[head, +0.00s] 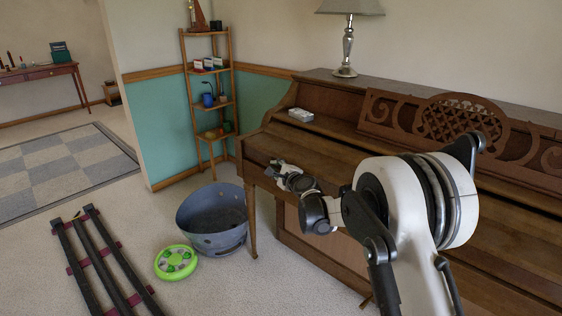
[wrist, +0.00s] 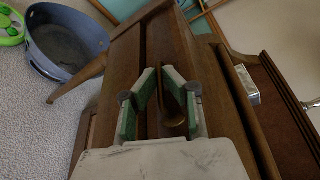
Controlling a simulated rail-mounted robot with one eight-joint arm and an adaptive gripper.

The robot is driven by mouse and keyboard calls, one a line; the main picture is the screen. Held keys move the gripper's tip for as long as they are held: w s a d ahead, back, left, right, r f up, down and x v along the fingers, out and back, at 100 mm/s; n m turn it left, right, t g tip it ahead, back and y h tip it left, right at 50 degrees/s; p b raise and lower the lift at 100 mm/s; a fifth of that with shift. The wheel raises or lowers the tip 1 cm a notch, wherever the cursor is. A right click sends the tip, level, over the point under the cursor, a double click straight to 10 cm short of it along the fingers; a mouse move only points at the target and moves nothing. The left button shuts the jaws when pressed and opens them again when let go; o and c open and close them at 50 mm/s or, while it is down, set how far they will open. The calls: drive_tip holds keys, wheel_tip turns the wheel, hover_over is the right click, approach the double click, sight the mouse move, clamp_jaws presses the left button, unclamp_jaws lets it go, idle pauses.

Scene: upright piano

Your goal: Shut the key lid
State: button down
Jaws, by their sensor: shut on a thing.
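The upright piano (head: 420,90) stands along the wall at right, dark brown wood. Its key lid (head: 310,148) is a long brown panel across the front; no keys show in either view, and my arm hides part of the front. My gripper (head: 280,172) is at the left part of the piano's front, at the lid's front edge. In the wrist view my gripper (wrist: 160,74) has its green-padded fingers close together, with a narrow brown strip of the lid (wrist: 174,122) between them. The exact contact and the lid's tilt are hard to tell.
A blue-grey tub (head: 213,218) and a green round toy (head: 176,262) stand on the floor left of the piano. A small white box (head: 301,115) and a lamp (head: 347,45) sit on the piano. A narrow shelf (head: 208,95) stands in the corner.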

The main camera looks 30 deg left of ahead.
drive_tip(key=shift+s+f, duration=0.35)
drive_tip(key=shift+f, duration=0.05)
drive_tip(key=shift+s+f, duration=0.1)
drive_tip(key=c, duration=1.9)
unclamp_jaws()
drive_tip(key=shift+a, duration=0.1)
drive_tip(key=shift+o, duration=0.2)
drive_tip(key=v, duration=1.2)
